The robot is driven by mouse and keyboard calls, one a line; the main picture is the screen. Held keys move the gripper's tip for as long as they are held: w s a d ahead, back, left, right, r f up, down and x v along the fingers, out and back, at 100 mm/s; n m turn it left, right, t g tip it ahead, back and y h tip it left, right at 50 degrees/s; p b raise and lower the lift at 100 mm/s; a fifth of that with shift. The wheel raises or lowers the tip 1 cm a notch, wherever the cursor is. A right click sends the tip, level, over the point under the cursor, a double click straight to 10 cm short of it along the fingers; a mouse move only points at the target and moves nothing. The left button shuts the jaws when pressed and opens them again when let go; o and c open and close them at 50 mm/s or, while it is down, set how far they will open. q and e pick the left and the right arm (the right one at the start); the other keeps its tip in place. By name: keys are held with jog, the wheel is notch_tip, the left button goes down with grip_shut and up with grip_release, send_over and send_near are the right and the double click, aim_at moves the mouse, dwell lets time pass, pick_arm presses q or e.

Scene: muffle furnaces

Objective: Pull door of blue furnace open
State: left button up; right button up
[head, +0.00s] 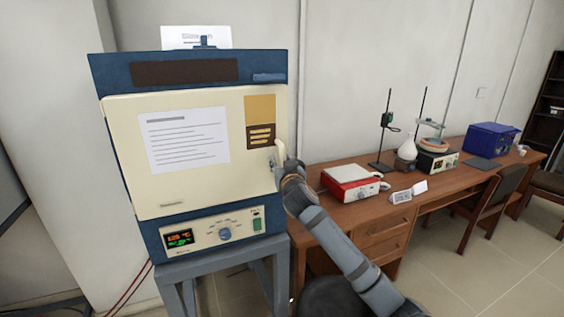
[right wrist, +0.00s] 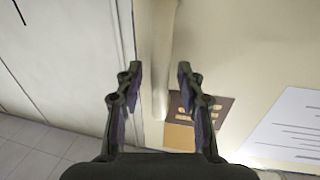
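The blue furnace (head: 215,73) stands on the left in the head view, with a cream door (head: 190,185) that looks shut. The door's pale vertical handle (head: 280,147) is at its right edge. My right gripper (head: 285,168) is at the handle's lower part, and its fingertips are hard to make out there. In the right wrist view, my right gripper (right wrist: 159,78) has its two fingers apart. The handle (right wrist: 161,50) runs between and beyond them, with visible space on both sides. I cannot tell how deep it sits between the fingers. My left gripper is not in view.
The furnace rests on a grey-blue stand (head: 225,262). A wooden desk (head: 330,215) to its right bears a red-and-white device (head: 352,183), a stirrer with glassware and a blue box (head: 492,139). A chair (head: 495,200) stands at the desk.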

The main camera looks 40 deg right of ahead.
grip_shut()
dwell(0.6)
